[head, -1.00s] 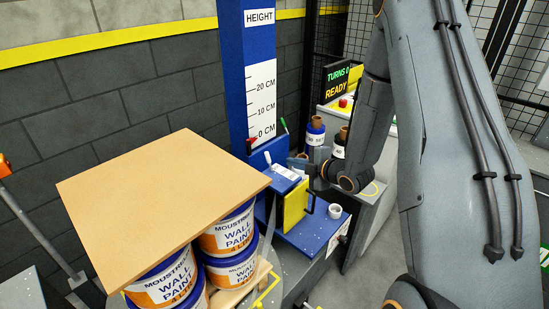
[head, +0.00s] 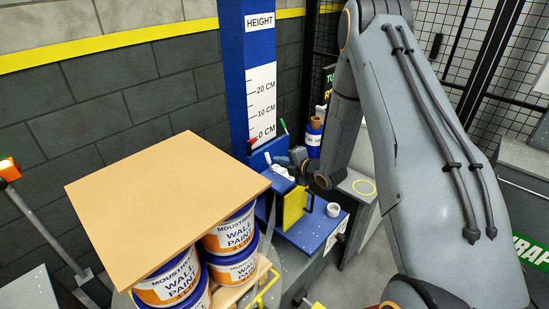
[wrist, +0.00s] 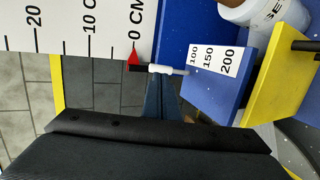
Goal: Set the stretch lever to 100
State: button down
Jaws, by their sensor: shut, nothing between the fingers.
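The stretch lever (wrist: 164,69) has a white grip and a thin grey rod. It stands beside the blue block, near the 100 end of the scale label (wrist: 213,58), which reads 100, 150, 200. The lever (head: 268,158) also shows in the head view, at the left of the label (head: 283,172). My gripper (wrist: 160,86) is shut and empty, with its fingertips just below the white grip in the wrist view. Whether they touch it I cannot tell. In the head view my gripper (head: 282,160) is beside the lever, partly hidden by my wrist.
A blue height mast (head: 232,75) with a red pointer (wrist: 134,62) at 0 CM stands behind. A yellow plate (head: 294,208) is close to my wrist. A board (head: 165,190) on paint pails (head: 231,232) fills the left. A film roll (head: 313,140) stands behind my arm.

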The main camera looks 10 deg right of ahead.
aim_at(268, 156)
jog(key=shift+p+x, duration=0.55)
jog(key=shift+x, duration=1.3)
jog(key=shift+w+a, duration=0.1)
jog(key=w+a+b, duration=0.1)
jog(key=b, duration=0.1)
jog(key=shift+w+b, duration=0.2)
jog(key=shift+b, duration=0.1)
jog(key=shift+r, duration=0.2)
